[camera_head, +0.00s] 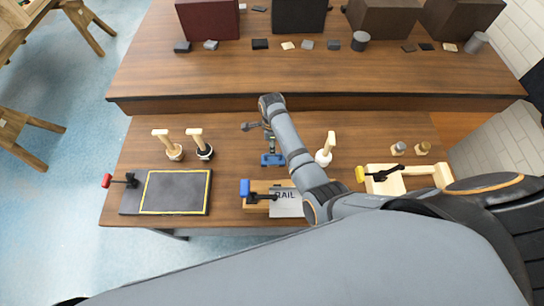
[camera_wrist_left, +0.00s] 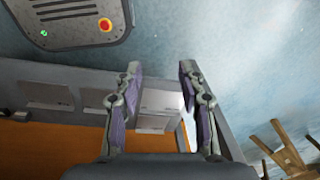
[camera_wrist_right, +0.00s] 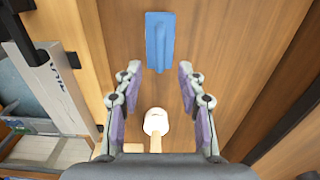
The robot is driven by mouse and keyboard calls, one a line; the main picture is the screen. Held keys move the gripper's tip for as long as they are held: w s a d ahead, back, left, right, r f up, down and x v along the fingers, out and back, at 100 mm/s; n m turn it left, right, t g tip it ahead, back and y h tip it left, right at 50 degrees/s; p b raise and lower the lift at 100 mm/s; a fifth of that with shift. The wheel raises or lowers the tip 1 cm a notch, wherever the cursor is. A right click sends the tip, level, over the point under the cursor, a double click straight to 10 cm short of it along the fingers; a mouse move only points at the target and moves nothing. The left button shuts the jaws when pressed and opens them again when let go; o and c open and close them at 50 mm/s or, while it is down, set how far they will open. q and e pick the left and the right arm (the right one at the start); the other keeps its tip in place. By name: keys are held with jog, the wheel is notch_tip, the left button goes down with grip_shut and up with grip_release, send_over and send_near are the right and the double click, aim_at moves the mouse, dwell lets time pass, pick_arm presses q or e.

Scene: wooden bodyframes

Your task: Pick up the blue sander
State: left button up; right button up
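The blue sander (camera_head: 272,159) lies on the near wooden table, left of the white brush with a wooden handle (camera_head: 325,150). In the right wrist view the sander (camera_wrist_right: 160,40) lies ahead of and between the fingertips, flat on the wood. My right gripper (camera_wrist_right: 159,78) is open and empty, above the table and apart from the sander. In the head view my right arm partly covers the table beside the sander. My left gripper (camera_wrist_left: 160,72) is open and empty in the left wrist view, away from the table; it is out of the head view.
A black board with a yellow outline (camera_head: 175,192) and clamp lies at the left. Two brushes (camera_head: 172,149) stand behind it. A RAIL sheet (camera_head: 286,203) and a blue-handled clamp (camera_head: 246,188) lie in front of the sander. A raised shelf (camera_head: 220,78) runs behind.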

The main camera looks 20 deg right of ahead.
aim_at(273, 158)
notch_tip(273, 158, down, 3)
jog(key=shift+s+d+b, duration=0.1)
jog(key=shift+b, duration=0.55)
jog(key=shift+w+f, duration=0.2)
jog(key=shift+f+b, duration=0.75)
jog(key=shift+f, duration=0.05)
notch_tip(273, 158, down, 4)
jog(key=b, duration=0.4)
jog(key=shift+s+d+r, duration=0.1)
jog(key=shift+s+r, duration=0.05)
jog(key=shift+b, duration=0.35)
pick_arm(q)
notch_tip(273, 158, down, 7)
jog(key=w, duration=0.1)
pick_arm(e)
grip_shut()
